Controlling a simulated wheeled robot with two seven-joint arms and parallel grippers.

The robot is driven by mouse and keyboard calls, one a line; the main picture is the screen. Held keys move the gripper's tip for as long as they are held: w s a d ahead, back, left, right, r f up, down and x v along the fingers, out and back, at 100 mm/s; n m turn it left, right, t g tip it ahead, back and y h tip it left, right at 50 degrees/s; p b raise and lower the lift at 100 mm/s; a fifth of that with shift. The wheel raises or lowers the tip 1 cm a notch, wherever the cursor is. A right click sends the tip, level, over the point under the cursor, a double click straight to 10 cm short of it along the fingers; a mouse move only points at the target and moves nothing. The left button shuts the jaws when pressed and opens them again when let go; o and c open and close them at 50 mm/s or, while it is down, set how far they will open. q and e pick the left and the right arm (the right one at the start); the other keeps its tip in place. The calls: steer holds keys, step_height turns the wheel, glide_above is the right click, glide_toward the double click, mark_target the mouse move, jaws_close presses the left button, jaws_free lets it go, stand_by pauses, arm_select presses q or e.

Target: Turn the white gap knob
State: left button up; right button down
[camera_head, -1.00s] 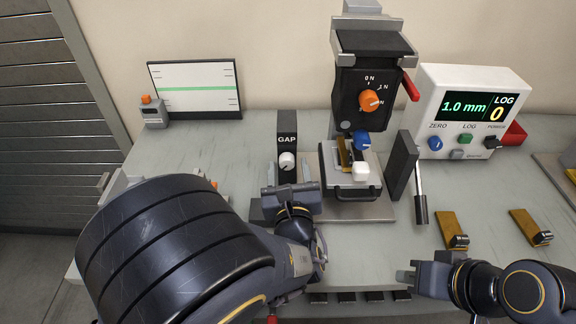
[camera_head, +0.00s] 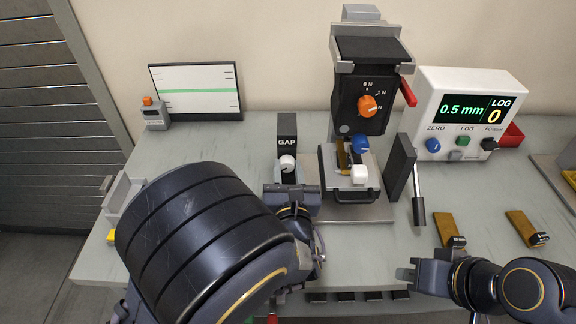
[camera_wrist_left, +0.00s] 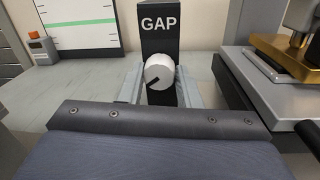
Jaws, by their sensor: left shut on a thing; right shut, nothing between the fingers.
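The white gap knob (camera_head: 287,163) sits on the front of the black block labelled GAP (camera_head: 287,128). In the left wrist view the knob (camera_wrist_left: 159,72) shows a black pointer mark toward its lower left. My left gripper (camera_head: 287,174) is at the knob, one finger on each side, shut on it. In the left wrist view the grey fingers (camera_wrist_left: 159,88) flank the knob. The white display box (camera_head: 465,110) reads 0.5 mm and LOG 0. My right gripper (camera_head: 408,272) is shut and empty near the table's front edge.
The black clamp machine (camera_head: 366,95), with an orange dial (camera_head: 367,106) and a blue knob (camera_head: 360,144), stands right of the GAP block. A black lever (camera_head: 418,208) is beside it. Two brown pieces (camera_head: 449,229) (camera_head: 524,227) lie at right.

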arm_select(q)
steer(key=shift+m, duration=0.6)
steer(key=o, duration=1)
steer(key=shift+c, duration=0.2)
steer(key=s, duration=0.8)
steer(key=shift+d+f+b, duration=0.1)
steer(key=shift+d+b, duration=0.15)
steer(key=shift+b, duration=0.1)
steer(key=shift+w, duration=0.1)
